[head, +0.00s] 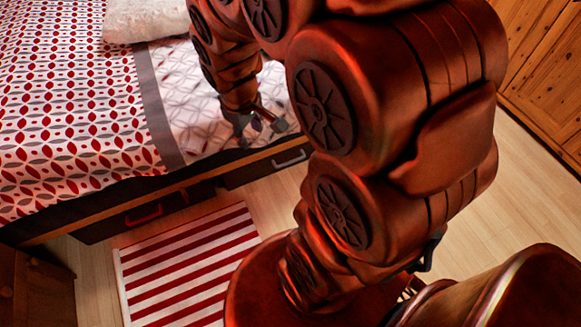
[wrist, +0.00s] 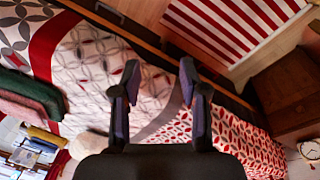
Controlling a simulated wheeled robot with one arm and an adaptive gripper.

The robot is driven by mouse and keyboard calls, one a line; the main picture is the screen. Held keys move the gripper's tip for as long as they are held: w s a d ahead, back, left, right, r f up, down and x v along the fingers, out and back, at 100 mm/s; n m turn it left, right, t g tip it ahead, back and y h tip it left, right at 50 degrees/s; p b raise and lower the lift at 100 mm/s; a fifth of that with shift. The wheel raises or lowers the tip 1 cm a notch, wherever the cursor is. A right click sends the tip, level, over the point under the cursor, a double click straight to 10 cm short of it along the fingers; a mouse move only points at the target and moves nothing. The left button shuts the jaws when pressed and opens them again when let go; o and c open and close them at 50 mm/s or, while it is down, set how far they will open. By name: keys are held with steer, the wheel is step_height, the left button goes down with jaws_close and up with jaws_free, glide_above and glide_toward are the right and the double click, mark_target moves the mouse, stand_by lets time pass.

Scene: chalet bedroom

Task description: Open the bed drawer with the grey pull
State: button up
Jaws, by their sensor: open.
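My gripper (head: 262,122) is over the bed cover near the bed's edge, above and to the left of the grey pull in the picture. In the wrist view my gripper (wrist: 159,82) is open and empty, with patterned bedding behind the fingers.
A red and white striped rug (head: 190,265) lies on the floor before the drawers. A wooden cabinet (head: 545,65) stands at the right. Bare floor (head: 480,200) lies between the bed and the cabinet. The wrist view shows a brown wooden nightstand (wrist: 285,95) and a clock (wrist: 310,150).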

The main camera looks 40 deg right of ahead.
steer(key=w+d+f+n+t+h+b, duration=0.1)
steer(key=w+d+f+n+t+b, duration=0.15)
steer(key=w+d+f+b, duration=0.75)
steer(key=n+t+b, duration=0.7)
steer(key=b, duration=0.8)
glide_above(291, 161)
steer(key=s+a, duration=0.2)
steer(key=a, duration=0.4)
step_height(291, 161, down, 43)
steer(key=s+d+f+n+t+h+b, duration=0.15)
steer(key=f+b, duration=0.25)
steer(key=f, duration=0.4)
steer(key=s+d+f+n+t+h+b, duration=0.1)
steer(key=s+d+f+t+b, duration=0.15)
steer(key=f+b, duration=0.4)
steer(key=shift+f+b+x, duration=0.2)
steer(key=shift+x, duration=0.95)
steer(key=shift+f+b+x, duration=0.15)
steer(key=shift+x, duration=1)
steer(key=shift+f+b+x, duration=0.2)
steer(key=shift+x, duration=0.95)
steer(key=shift+s, duration=0.1)
jaws_close()
